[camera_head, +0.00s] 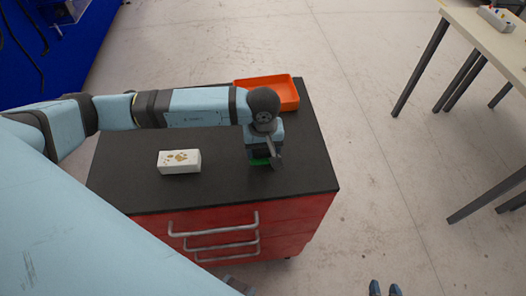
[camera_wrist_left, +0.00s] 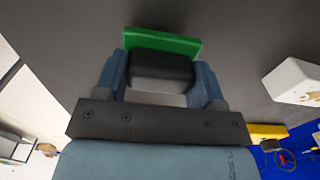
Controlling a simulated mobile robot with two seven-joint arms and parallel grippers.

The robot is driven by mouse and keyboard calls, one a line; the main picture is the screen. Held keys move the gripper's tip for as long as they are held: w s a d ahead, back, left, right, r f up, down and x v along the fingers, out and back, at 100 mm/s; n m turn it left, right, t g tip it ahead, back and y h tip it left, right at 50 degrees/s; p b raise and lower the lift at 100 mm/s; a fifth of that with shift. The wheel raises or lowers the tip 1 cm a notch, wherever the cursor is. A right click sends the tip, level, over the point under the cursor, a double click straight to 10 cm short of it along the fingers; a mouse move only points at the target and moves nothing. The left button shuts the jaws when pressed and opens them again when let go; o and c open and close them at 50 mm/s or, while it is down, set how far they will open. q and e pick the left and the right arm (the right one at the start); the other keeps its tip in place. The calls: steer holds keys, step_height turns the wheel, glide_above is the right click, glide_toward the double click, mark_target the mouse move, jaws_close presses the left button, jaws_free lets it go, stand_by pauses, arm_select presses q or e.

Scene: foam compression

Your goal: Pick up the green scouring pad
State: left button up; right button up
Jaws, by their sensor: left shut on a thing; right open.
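A white block with brown marks (camera_head: 179,161) lies left of the pad on the black top (camera_head: 222,187). An orange tray (camera_head: 287,94) stands at the back right behind my left wrist. The red drawer cabinet (camera_head: 280,228) has metal handles. A table (camera_head: 487,32) stands far right.

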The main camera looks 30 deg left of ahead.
arm_select(q)
step_height(320, 180, up, 18)
steer(key=b, duration=0.2)
steer(key=shift+r, duration=0.15)
